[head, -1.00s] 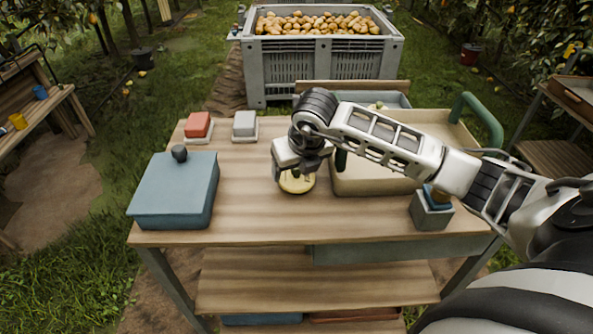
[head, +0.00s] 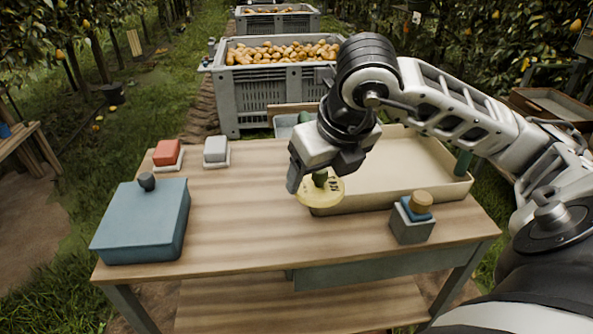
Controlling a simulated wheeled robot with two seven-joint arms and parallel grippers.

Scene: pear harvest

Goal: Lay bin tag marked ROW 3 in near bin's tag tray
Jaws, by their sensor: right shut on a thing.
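A round yellow tag (head: 318,194) with dark marks on it and a green knob is held by my right gripper (head: 322,178). The gripper is shut on it, above the table and in front of the left end of the cream tray. The writing on the tag is too small to read. The nearer grey bin (head: 290,88), full of pears, stands behind the table. I cannot make out a tag tray on it for certain. My left gripper is not in view.
The wooden table (head: 230,230) holds a blue box (head: 145,225) with a dark knob, a red block (head: 167,153), a grey block (head: 215,149), the cream tray (head: 400,165) and a stamp-like block (head: 412,222). A second bin (head: 277,22) stands farther back. The table's middle left is clear.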

